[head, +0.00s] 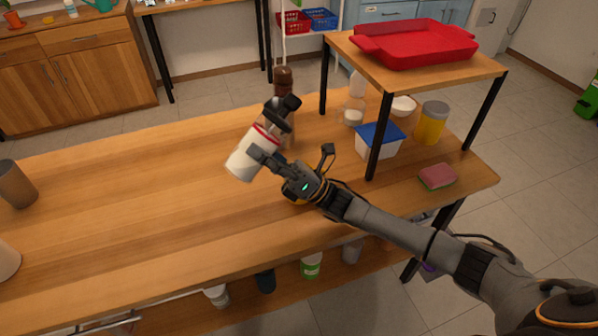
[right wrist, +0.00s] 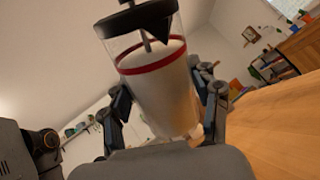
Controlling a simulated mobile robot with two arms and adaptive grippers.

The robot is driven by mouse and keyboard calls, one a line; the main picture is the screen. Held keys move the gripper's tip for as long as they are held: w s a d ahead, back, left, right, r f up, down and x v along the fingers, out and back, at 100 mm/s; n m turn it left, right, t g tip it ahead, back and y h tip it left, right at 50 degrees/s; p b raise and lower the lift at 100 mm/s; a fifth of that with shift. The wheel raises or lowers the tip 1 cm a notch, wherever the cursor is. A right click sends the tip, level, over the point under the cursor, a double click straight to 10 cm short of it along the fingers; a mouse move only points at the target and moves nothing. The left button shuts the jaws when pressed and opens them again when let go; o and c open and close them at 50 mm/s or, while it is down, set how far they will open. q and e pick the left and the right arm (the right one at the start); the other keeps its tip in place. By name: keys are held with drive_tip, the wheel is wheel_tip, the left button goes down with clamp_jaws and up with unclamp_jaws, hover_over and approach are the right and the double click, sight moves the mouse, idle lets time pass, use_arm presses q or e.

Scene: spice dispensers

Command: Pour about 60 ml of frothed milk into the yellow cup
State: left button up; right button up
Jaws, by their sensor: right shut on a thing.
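A container of white contents (head: 247,157), with a red band, a clear upper part and a black lid, is held tilted, its lid toward the upper right. It also shows in the right wrist view (right wrist: 163,95), where a thin rod runs down from the lid. My right gripper (head: 262,157) is shut on its side, with a finger on either side in the wrist view. It appears to be above the table. My left gripper is not in view.
A tall brown bottle or mill (head: 283,80) stands behind the held container. A blue-lidded tub (head: 379,147), a glass jar (head: 354,110) and a sponge (head: 437,176) are at right. A brown cup (head: 17,184) is at far left. The table's middle left is clear.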

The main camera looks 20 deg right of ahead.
drive_tip(key=shift+f+m+t, duration=0.1)
drive_tip(key=shift+m+t, duration=0.6)
idle(0.7)
